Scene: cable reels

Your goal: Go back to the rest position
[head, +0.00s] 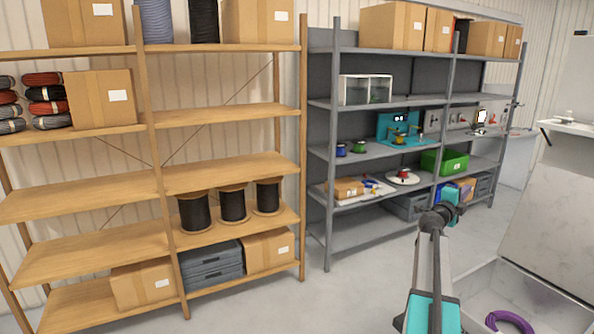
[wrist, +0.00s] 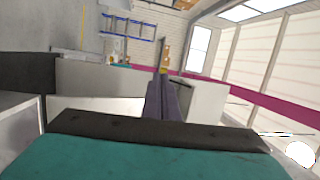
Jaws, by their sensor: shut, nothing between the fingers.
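My arm rises from the bottom right of the head view, and its teal and dark end stands in front of the grey shelf. My gripper (wrist: 163,84) shows in the wrist view as dark fingers closed together beyond a teal body and a dark bar. The fingers are shut and hold nothing. They point out into the room, with no object touching them. In the head view the fingers cannot be made out clearly.
A wooden shelf (head: 100,197) with boxes, cable coils and black reels stands at left. A grey shelf (head: 375,153) with small reels, a teal fixture (head: 405,140) and a green bin (head: 444,162) stands behind my arm. A purple coil (head: 510,322) lies at lower right. Floor between is clear.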

